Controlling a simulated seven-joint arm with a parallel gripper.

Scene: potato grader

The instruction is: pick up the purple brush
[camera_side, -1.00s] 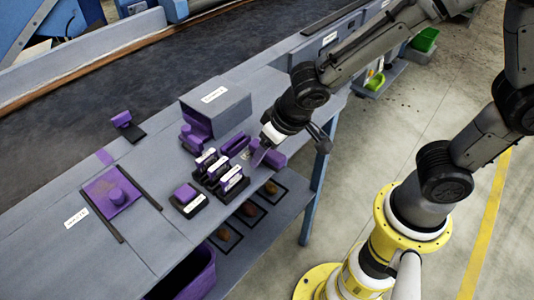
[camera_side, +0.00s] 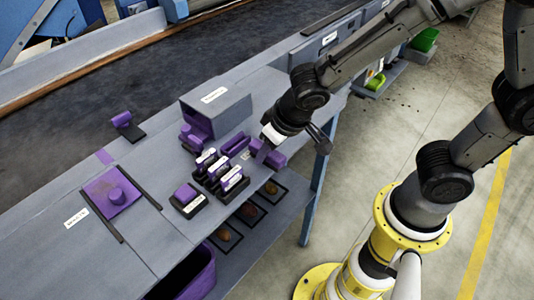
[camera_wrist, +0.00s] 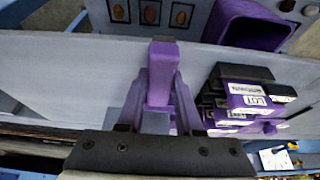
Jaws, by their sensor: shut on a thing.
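The purple brush (camera_wrist: 159,75) lies between the two fingers of my gripper (camera_wrist: 160,112) in the wrist view, its long purple body pointing away from the palm. In the side view the brush (camera_side: 274,158) lies near the front edge of the grey bench, right of a black rack. My gripper (camera_side: 264,150) points down onto it from above and is shut on it. The fingers hide part of the brush, and I cannot tell whether it touches the bench.
A black rack of labelled purple blocks (camera_side: 216,172) stands close left, also in the wrist view (camera_wrist: 243,100). A grey labelled box (camera_side: 225,108) stands behind. Potato samples (camera_side: 249,211) and a purple bin (camera_side: 196,276) are below the front edge. A purple mat (camera_side: 104,201) lies left.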

